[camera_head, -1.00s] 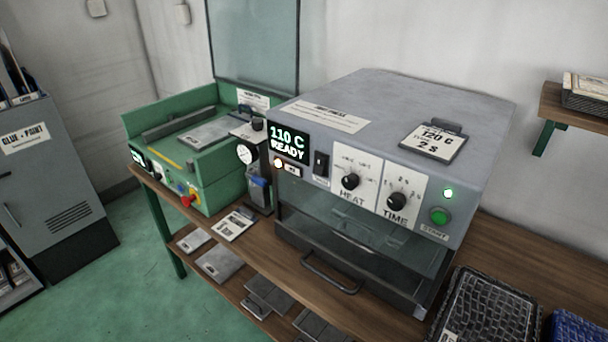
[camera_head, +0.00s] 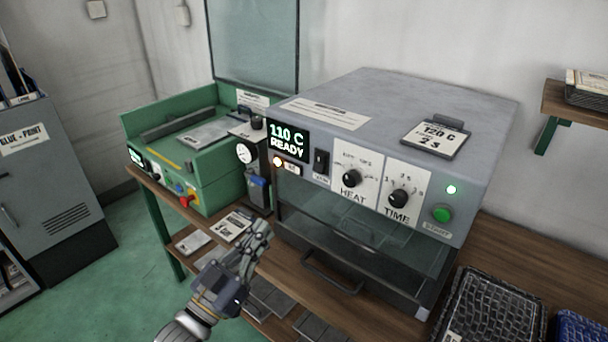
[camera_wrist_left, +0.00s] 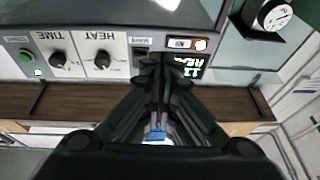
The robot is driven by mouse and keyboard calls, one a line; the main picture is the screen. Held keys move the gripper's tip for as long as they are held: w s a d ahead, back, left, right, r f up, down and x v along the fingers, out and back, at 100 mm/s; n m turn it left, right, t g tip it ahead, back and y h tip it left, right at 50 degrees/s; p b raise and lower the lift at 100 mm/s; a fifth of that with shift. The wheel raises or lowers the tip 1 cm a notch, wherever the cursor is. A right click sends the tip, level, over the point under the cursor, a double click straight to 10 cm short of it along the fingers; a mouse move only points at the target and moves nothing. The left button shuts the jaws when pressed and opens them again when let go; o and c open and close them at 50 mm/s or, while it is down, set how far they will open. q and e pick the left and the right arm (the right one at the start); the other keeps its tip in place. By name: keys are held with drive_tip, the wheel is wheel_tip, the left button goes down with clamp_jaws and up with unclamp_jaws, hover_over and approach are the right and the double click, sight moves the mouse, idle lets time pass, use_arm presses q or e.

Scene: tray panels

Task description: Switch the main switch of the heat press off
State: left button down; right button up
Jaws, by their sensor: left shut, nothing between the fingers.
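The heat press (camera_head: 400,90) is a grey box on the wooden bench. Its display (camera_head: 288,141) reads 110 C READY, with a lit orange lamp below it. The main switch (camera_head: 321,162) is a black rocker on the front, right of the display and left of the HEAT knob (camera_head: 351,178). My left gripper (camera_head: 260,232) is shut and empty, in front of the bench, below and left of the switch, apart from the press. In the left wrist view, upside down, the gripper fingers (camera_wrist_left: 162,68) point towards the panel; the switch (camera_wrist_left: 140,54) shows partly beside them.
A green machine (camera_head: 205,150) with a round gauge stands left of the press. A wire basket (camera_head: 490,305) stands at the lower right, beside a blue one (camera_head: 578,330). The press drawer handle (camera_head: 330,273) juts forward. Plates lie on the lower shelf.

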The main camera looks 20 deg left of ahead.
use_arm(q)
wheel_tip(320, 180, up, 7)
drive_tip(key=s+d+m+t+h, duration=0.1)
drive_tip(key=s+h, duration=0.1)
drive_tip(key=shift+s+d+f, duration=0.15)
drive_tip(key=shift+d, duration=0.15)
use_arm(e)
drive_tip(key=shift+d, duration=0.3)
use_arm(q)
drive_tip(key=p, duration=0.3)
approach(318, 155)
wheel_tip(318, 155, up, 4)
drive_tip(key=shift+w+d+f, duration=0.25)
drive_tip(key=shift+w, duration=0.5)
drive_tip(key=shift+w+d+f, duration=0.25)
drive_tip(key=shift+w, duration=0.5)
drive_tip(key=shift+w+d+f, duration=0.2)
drive_tip(key=shift+w+f, duration=0.1)
drive_tip(key=shift+w, duration=0.45)
use_arm(e)
drive_tip(key=r, duration=0.3)
drive_tip(key=shift+s+a+r, duration=0.1)
drive_tip(key=shift+a+r, duration=0.1)
drive_tip(key=shift+a, duration=0.05)
drive_tip(key=shift+f, duration=0.1)
